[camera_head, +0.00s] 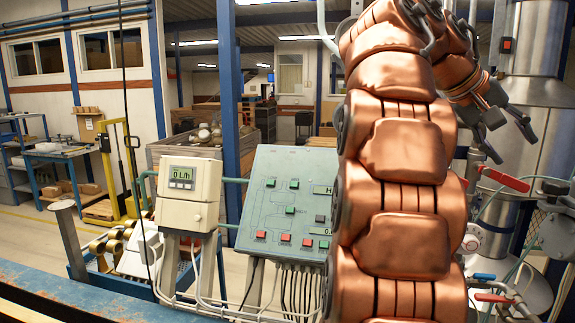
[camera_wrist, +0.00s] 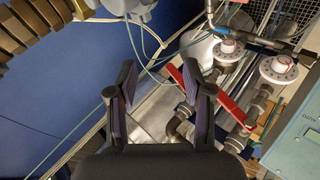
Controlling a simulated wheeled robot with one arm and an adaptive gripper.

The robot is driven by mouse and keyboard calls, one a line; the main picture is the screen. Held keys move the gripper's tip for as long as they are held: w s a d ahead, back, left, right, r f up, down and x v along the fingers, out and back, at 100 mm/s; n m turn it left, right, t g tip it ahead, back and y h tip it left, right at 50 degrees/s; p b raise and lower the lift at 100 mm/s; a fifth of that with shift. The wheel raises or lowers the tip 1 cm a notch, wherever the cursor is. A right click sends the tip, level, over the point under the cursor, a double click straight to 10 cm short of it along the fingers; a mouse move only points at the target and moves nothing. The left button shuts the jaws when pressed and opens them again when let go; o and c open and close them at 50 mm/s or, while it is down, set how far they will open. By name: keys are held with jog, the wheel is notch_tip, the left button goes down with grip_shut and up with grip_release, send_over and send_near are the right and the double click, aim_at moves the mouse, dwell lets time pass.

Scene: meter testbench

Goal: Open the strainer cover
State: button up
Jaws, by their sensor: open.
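My gripper (camera_head: 510,143) is at the upper right of the head view, pointing down and right in front of a large metal cylinder. In the wrist view its two dark fingers (camera_wrist: 163,100) are spread apart with nothing between them. I cannot identify the strainer cover for sure. A grey round fitting (camera_head: 556,234) at the right edge of the head view may be part of the strainer. A grey rounded part (camera_wrist: 128,6) is cut off at the top of the wrist view; I cannot tell what it is.
A red handle (camera_head: 504,180) is below my gripper. A sloped control panel (camera_head: 284,205) and flow meter (camera_head: 188,190) stand left of my arm.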

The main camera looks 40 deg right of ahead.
jog(key=w+a+f+n+t, duration=0.2)
jog(key=w+a+f+n, duration=0.25)
jog(key=w+f, duration=0.35)
jog(key=w+a+f+n+t, duration=0.25)
jog(key=w+a+f, duration=0.3)
jog(key=w, duration=0.45)
jog(key=w+a+f+n+t+y+b, duration=0.1)
jog(key=a+f+n+y, duration=0.3)
jog(key=a+f, duration=1.6)
jog(key=a, duration=0.3)
jog(key=shift+w+f+n, duration=0.25)
jog(key=shift+w+n, duration=0.15)
jog(key=s+a+f+y, duration=0.1)
jog(key=s+a+f, duration=0.2)
jog(key=a, duration=0.1)
jog(key=s+a+f+y, duration=0.1)
jog(key=s+a+f, duration=0.2)
jog(key=a, duration=0.1)
jog(key=s+a+f+g+y+b, duration=0.1)
jog(key=s+a+f, duration=0.1)
jog(key=a+f, duration=0.1)
jog(key=shift+s+a+f+n, duration=0.4)
jog(key=shift+a, duration=0.1)
jog(key=shift+c, duration=0.3)
